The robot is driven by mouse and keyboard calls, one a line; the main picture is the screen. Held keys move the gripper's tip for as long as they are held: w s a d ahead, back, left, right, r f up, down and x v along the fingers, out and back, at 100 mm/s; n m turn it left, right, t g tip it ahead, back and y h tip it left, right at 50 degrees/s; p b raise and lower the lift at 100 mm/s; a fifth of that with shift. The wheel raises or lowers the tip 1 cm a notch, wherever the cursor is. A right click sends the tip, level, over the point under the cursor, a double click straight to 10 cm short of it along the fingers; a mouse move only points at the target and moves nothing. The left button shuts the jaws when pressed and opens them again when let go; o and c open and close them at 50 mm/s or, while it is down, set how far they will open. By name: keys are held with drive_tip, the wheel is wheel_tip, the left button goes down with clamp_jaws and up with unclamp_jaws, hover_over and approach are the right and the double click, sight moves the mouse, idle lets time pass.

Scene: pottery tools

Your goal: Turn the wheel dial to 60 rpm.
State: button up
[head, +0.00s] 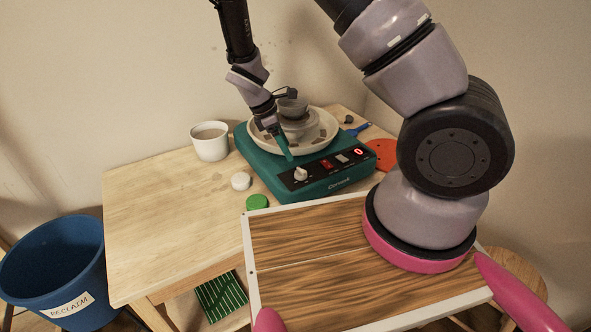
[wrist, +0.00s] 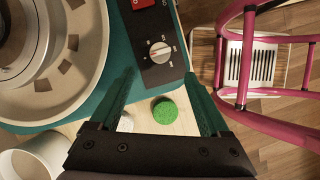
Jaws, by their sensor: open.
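The pottery wheel (head: 325,178) is a teal box with a black front panel, and its red display (head: 358,152) reads 0. The white dial (head: 300,174) sits at the left end of that panel. It shows larger in the wrist view (wrist: 160,52), with scale marks around it too small to read surely. My gripper (head: 288,157) is above and just behind the dial, pointing down. In the wrist view my gripper (wrist: 160,76) has its teal fingers spread apart and empty, with the dial just beyond the gap between their tips. The fingers do not visibly touch the dial.
A red switch (head: 326,164) is right of the dial. A cream basin (head: 322,146) with a grey pot (head: 292,107) sits on the wheel. A white cup (head: 210,141), a white disc (head: 240,181) and a green disc (head: 257,202) stand left of and before it. The table's left side is clear.

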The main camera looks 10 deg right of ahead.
sight(299, 171)
drive_tip(key=x, duration=0.9)
drive_tip(key=shift+d+f, duration=0.15)
drive_tip(key=shift+f, duration=0.15)
clamp_jaws()
